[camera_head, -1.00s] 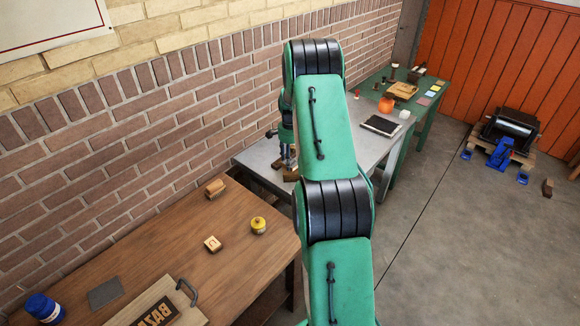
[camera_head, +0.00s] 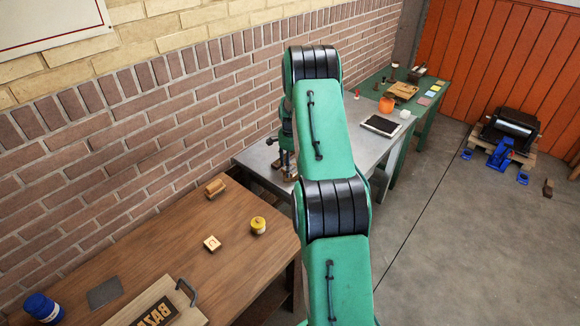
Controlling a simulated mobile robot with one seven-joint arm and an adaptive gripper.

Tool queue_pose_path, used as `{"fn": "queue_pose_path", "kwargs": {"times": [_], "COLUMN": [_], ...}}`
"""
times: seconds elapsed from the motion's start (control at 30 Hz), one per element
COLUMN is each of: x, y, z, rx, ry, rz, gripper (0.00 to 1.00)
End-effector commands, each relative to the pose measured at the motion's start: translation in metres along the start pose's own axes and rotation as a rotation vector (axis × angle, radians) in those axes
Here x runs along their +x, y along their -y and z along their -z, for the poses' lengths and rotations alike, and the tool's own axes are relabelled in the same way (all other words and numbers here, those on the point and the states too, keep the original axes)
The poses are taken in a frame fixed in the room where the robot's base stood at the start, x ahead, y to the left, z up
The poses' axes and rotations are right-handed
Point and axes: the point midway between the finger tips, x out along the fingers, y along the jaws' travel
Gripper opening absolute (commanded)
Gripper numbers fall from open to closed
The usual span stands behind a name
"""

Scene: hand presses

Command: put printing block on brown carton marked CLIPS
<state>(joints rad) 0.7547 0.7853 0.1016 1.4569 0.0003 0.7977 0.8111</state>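A small pale block with a dark mark on its face (camera_head: 212,243) lies on the brown wooden table; it looks like a printing block. A tan box-like thing (camera_head: 403,91) lies on the far green table; dark marks show on it, but I cannot read the word CLIPS. My gripper (camera_head: 286,172) is over the grey metal table, partly hidden behind my green arm. A small brown thing (camera_head: 292,178) shows just below it. I cannot tell whether they touch or whether the fingers are open.
A black slab (camera_head: 381,125) and an orange pot (camera_head: 386,104) stand further back. A brick wall runs along the left.

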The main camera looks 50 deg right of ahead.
Motion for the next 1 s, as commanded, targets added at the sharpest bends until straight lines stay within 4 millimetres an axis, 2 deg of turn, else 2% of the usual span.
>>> {"fn": "queue_pose_path", "kwargs": {"times": [0.37, 0.53, 0.77, 1.0], "x": [-0.002, -0.01, -0.037, -0.077], "y": [0.0, 0.0, 0.001, 0.0], "z": [0.0, 0.0, 0.001, 0.0], "rx": [0.0, 0.0, 0.0, 0.0], "ry": [0.0, -0.001, -0.002, -0.002], "rz": [0.0, 0.001, 0.002, 0.002], "gripper": [0.7, 0.7, 0.7, 0.7]}}
